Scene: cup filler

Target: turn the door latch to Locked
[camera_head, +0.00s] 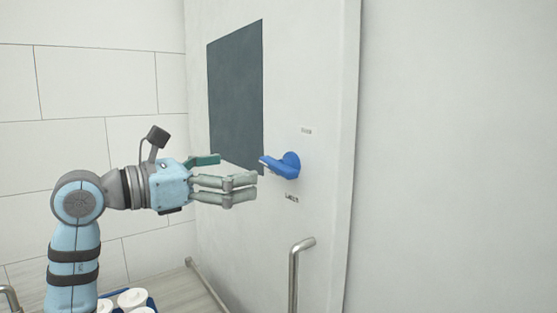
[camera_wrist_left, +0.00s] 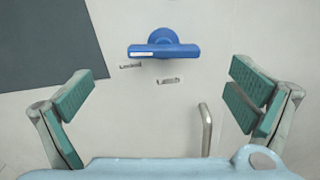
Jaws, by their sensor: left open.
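The blue door latch (camera_head: 282,165) is mounted on the white door (camera_head: 326,100). Its lever lies level in the left wrist view (camera_wrist_left: 165,51), with a white mark at its left end. One small label (camera_wrist_left: 130,66) below the lever's left end seems to read Locked. Another label (camera_wrist_left: 168,80) sits below the latch and is too small to read surely. My left gripper (camera_head: 232,172) is open and empty, just left of the latch in the head view and apart from it. In the left wrist view its fingers are spread wide on either side. My right gripper is not in view.
A metal pull handle (camera_head: 295,272) stands on the door below the latch. A dark window panel (camera_head: 236,95) is left of the latch. White round items (camera_head: 132,298) sit in a blue container at the bottom left. Room around the latch is clear.

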